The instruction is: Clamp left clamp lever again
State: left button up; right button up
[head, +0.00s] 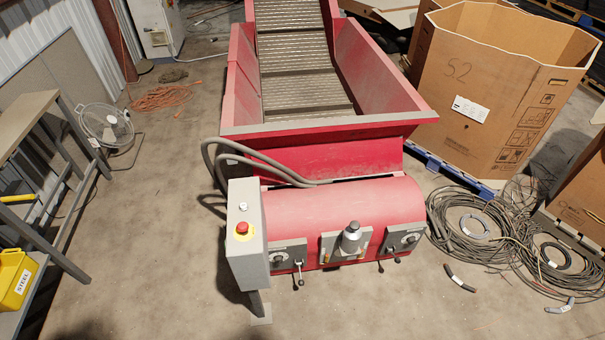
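The red machine (330,205) has a rounded front housing with a grey panel at its left and another at its right. The left panel (289,247) carries a round dial and a small dark lever with a knob, the left clamp lever (299,273), which hangs below the panel. Its exact clamped or unclamped position is too small to tell. The right panel (404,237) has a similar dial and dark levers below it. Between them is a grey plate with a metal cylinder (351,236). Neither of my grippers shows in the head view.
A grey control box (246,260) with a red button (242,229) stands at the machine's left front. Cable coils (475,228) and loose cable pieces lie at right, beside a cardboard box (490,90). A bench and yellow bin (14,283) are at left. Floor in front is mostly clear.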

aim_at(301, 282)
jog(key=k+l+u, duration=0.1)
jog(key=l+u, duration=0.2)
jog(key=l, duration=0.25)
jog(key=i+l+u, duration=0.85)
jog(key=l, duration=0.25)
jog(key=l+u, duration=0.25)
jog(key=l, duration=0.15)
jog(key=i, duration=0.05)
